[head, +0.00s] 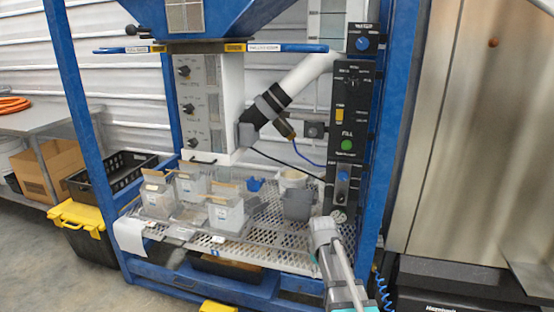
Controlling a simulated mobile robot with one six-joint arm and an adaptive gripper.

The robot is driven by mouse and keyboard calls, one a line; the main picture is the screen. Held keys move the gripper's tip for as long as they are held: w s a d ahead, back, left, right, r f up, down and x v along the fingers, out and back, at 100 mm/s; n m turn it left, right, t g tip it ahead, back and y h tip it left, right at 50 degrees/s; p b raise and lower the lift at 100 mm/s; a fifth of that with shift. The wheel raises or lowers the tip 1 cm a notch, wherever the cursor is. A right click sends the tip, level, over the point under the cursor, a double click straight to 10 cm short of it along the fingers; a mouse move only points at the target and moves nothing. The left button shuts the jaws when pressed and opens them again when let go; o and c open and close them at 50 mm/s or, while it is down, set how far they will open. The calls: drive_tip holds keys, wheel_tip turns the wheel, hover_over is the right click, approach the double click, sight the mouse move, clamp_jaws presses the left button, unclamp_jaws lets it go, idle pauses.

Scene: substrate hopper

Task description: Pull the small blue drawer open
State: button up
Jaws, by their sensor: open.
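I cannot make out the small blue drawer with certainty in the head view. Blue frame parts and a dark tray (228,267) lie below the perforated shelf (285,252), but no clear blue drawer front or handle shows. Part of my grey and teal arm rises from the bottom edge, right of centre, in front of the shelf's right end. No gripper fingers can be made out, and nothing is seen held.
Several grey-white containers (226,213) stand on the shelf's left half, with a grey cup (298,203) further right. A black control panel (346,130) is at the right. A yellow-lidded box (80,225) sits on the floor left. Blue posts flank the shelf.

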drive_tip(key=s+m+g, duration=0.1)
drive_tip(key=s+m, duration=0.7)
drive_tip(key=s, duration=0.7)
wheel_tip(320, 180, up, 23)
drive_tip(key=p, duration=2.2)
drive_tip(key=shift+d+f+p, duration=0.2)
drive_tip(key=shift+d+p, duration=0.1)
drive_tip(key=shift+p, duration=0.05)
drive_tip(key=shift+c, duration=0.2)
clamp_jaws()
drive_tip(key=shift+d, duration=0.1)
